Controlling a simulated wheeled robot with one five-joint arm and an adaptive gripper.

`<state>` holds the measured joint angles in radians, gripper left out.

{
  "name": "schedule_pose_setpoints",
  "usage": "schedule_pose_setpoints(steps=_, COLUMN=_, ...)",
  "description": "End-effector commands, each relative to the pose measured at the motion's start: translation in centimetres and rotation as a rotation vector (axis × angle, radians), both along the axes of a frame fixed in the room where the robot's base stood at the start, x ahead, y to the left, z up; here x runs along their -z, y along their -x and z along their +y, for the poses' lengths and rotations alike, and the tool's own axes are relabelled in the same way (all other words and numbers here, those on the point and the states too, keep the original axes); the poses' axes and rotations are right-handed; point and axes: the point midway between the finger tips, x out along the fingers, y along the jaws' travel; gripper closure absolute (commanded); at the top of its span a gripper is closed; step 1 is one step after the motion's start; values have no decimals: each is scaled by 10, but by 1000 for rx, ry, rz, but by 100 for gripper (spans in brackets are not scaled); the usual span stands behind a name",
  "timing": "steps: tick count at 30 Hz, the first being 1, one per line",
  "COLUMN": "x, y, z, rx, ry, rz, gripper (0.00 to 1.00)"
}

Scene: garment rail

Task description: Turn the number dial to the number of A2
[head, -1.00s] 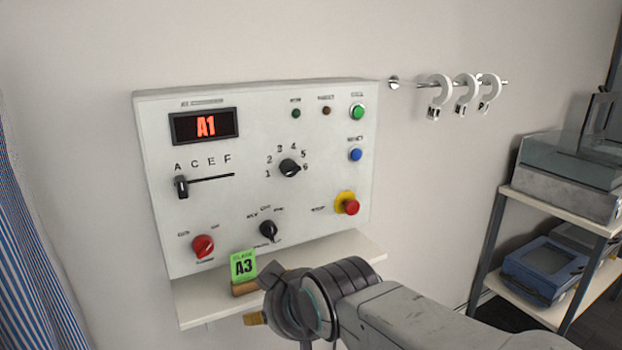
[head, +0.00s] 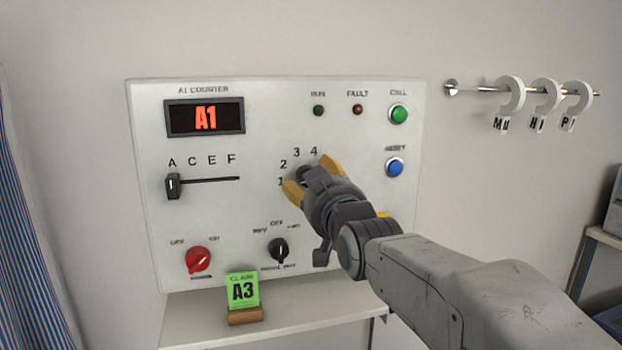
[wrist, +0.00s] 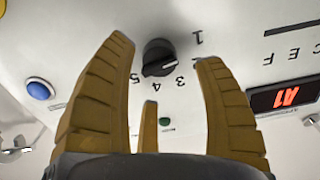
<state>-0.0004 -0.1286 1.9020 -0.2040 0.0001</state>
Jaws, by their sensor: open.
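The number dial is a black knob on the white panel (head: 270,225). In the wrist view the dial (wrist: 159,55) appears between my fingertips, with its printed numbers around it. I cannot tell whether a finger touches it. In the head view my gripper mostly covers the dial, with 1 to 4 showing around it. My gripper (head: 312,176) is open, its yellow fingers on either side of the dial; it also shows in the wrist view (wrist: 165,50). The display (head: 205,117) reads A1, also in the wrist view (wrist: 287,96). The letter slider (head: 174,186) stands at A.
A red knob (head: 198,259), black selector (head: 278,250), green button (head: 398,113) and blue button (head: 395,167) surround the dial. A rail with hooks (head: 510,95) is at right.

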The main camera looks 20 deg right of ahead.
Motion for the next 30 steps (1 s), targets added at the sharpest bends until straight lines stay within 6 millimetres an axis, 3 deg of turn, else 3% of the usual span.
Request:
schedule_pose_setpoints(steps=9, x=0, y=-29, z=0, rx=0, ry=0, rz=1, gripper=36)
schedule_pose_setpoints(steps=23, x=1, y=-35, z=0, rx=0, ry=0, rz=1, gripper=34)
schedule_pose_setpoints(steps=30, x=1, y=-35, z=0, rx=0, ry=0, rz=1, gripper=56)
